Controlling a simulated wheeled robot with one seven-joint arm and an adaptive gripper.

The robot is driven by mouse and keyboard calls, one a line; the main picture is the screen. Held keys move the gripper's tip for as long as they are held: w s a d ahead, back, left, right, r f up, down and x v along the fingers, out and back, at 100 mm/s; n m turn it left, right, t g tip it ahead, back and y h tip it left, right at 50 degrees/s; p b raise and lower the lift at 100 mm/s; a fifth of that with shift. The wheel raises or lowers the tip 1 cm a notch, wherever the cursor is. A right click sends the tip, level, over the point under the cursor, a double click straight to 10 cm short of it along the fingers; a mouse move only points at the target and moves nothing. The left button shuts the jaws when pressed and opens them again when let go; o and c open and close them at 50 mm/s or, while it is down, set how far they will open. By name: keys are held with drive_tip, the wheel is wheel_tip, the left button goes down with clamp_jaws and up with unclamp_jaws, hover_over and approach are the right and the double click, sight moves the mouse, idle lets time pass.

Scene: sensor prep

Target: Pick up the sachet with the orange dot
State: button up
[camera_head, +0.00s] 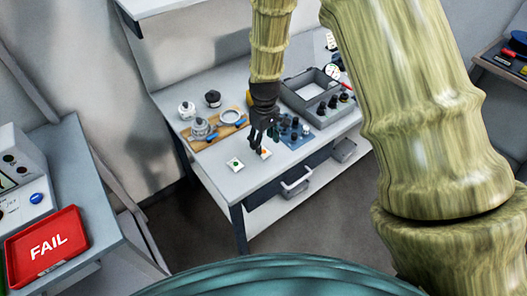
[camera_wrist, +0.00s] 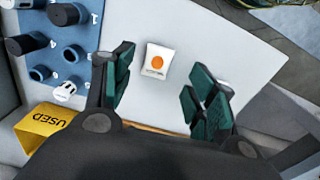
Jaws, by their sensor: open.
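The sachet with the orange dot (camera_wrist: 158,60) is a small white packet lying flat on the table. In the wrist view it sits between my open fingers and a little beyond them, not gripped. In the head view the orange-dot sachet (camera_head: 264,153) is beside my fingertips and partly hidden by them. My gripper (camera_head: 259,146) points down over the table and is open and empty; its green-padded fingers also show in the wrist view (camera_wrist: 163,98). Another white sachet with a green dot (camera_head: 235,165) lies to the left in the head view.
A blue rack (camera_head: 298,139) with dark pegs stands right of the gripper, beside a grey divided tray (camera_head: 290,97). A yellow "USED" label (camera_wrist: 45,121) is near the rack. Bare table surrounds the sachets.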

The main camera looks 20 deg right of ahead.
sight(264, 152)
drive_tip(key=shift+w+f+p, duration=0.2)
drive_tip(key=shift+f+p, duration=0.65)
drive_tip(key=shift+f, duration=1.75)
drive_tip(key=c, duration=0.8)
